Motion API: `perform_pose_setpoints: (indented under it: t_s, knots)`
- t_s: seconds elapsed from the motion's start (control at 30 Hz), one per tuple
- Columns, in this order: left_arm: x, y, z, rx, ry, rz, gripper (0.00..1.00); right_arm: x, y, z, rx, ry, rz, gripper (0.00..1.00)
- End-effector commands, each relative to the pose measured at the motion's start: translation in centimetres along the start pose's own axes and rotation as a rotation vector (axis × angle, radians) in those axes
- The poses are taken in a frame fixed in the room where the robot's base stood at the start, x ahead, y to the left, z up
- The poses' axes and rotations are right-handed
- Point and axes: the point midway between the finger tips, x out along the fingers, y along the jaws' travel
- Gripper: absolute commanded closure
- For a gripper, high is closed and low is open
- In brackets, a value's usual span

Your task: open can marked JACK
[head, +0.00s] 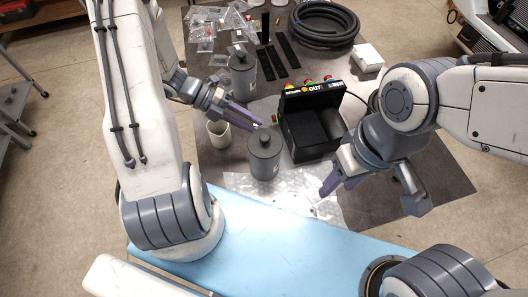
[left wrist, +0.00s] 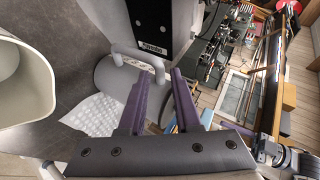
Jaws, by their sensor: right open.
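Two dark grey cans with knobbed lids stand on the table in the head view. The nearer can (head: 264,158) is upright in the middle; the farther can (head: 242,76) is behind my left gripper. I cannot read JACK on either. My left gripper (head: 254,121) is just behind and left of the nearer can's lid. In the left wrist view its purple fingers (left wrist: 158,78) are apart, with a grey rounded body (left wrist: 112,82) and a light grey bar (left wrist: 138,56) beyond them. My right gripper (head: 338,188) is open and empty, right of the nearer can.
A black box marked OUT (head: 310,125) stands right of the nearer can. A white cup (head: 219,134) stands to its left and looms in the left wrist view (left wrist: 25,85). A black hose coil (head: 324,24), black strips and clear parts lie at the back. A white box (head: 367,57) sits right.

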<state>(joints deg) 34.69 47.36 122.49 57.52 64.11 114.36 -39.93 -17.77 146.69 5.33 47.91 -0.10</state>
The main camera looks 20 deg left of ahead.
Motion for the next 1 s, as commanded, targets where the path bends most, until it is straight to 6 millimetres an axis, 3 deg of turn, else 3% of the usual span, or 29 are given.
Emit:
perform_pose_setpoints:
  t_s: [0.1, 0.23, 0.53, 0.6, 0.63, 1.0]
  knots:
    - [1.8, -0.2, -0.5, -0.004, 0.007, -0.001, 0.68, -1.4, -0.1, -0.1, -0.002, 0.000, 0.000, 0.50]
    - [3.4, 0.0, -0.4, -0.004, 0.003, -0.001, 0.68, -1.6, -0.1, -0.1, -0.003, 0.000, 0.000, 0.50]
    - [3.8, 0.2, -0.3, -0.001, -0.002, -0.001, 0.68, -1.6, -0.1, -0.1, -0.003, 0.000, 0.000, 0.50]
    - [3.8, 0.2, -0.3, -0.001, -0.002, -0.001, 0.95, -1.6, -0.1, -0.1, -0.003, 0.000, 0.000, 0.50]
    - [3.8, 0.2, -0.3, -0.001, -0.002, -0.001, 1.00, -1.6, -0.1, -0.1, -0.003, 0.000, 0.000, 0.50]
    - [3.7, 0.2, -0.3, -0.002, -0.002, 0.000, 1.00, -1.6, -0.1, -0.1, -0.002, 0.000, 0.000, 0.50]
